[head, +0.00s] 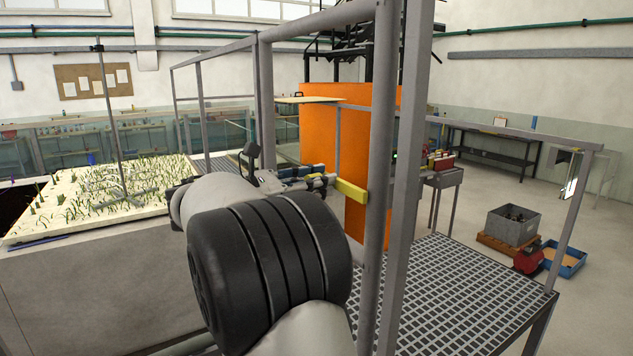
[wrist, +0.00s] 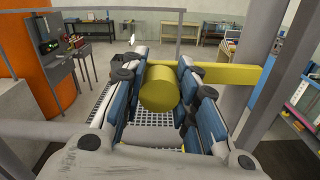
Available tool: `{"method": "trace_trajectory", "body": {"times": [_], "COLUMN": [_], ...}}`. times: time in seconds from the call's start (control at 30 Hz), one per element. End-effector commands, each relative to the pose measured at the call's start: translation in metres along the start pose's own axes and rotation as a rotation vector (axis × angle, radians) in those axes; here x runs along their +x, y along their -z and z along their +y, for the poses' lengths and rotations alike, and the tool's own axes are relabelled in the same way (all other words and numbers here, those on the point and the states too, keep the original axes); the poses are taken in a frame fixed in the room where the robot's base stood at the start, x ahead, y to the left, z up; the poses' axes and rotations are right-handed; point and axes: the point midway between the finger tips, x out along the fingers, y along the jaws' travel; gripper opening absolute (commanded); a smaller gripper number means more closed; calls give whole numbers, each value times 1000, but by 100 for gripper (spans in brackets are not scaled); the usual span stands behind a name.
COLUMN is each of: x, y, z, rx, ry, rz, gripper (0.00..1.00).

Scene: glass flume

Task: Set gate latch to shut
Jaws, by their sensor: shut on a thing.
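The gate latch is a yellow bar with a round yellow knob (wrist: 158,90). In the wrist view the bar (wrist: 228,74) runs level to the right of the knob, towards a grey post. In the head view the yellow latch (head: 351,192) shows beside the grey upright post, at the tip of my gripper (head: 322,180). In the wrist view the blue-padded fingers of my gripper (wrist: 163,62) stand on both sides of the knob and are shut on it. Part of the bar is hidden behind the right finger.
Grey posts (head: 381,150) and rails stand close to my arm. A grated walkway (head: 465,290) lies beyond them. An orange panel (head: 335,135) stands behind the latch. A planted bed (head: 90,195) is at the left. A grey crate (head: 512,226) and blue tray (head: 562,262) sit on the floor at right.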

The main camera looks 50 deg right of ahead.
Motion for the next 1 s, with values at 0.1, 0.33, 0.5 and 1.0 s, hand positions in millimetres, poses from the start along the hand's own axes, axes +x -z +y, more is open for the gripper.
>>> {"method": "trace_trajectory", "body": {"times": [0.1,0.33,0.5,1.0], "x": [0,0,0,0], "y": [-1,-2,-2,-14], "z": [0,0,0,-53], "rx": [2,3,4,4], "ry": [-1,-1,-2,0], "rz": [-2,-2,-3,-5], "gripper": [7,0,0,0]}}
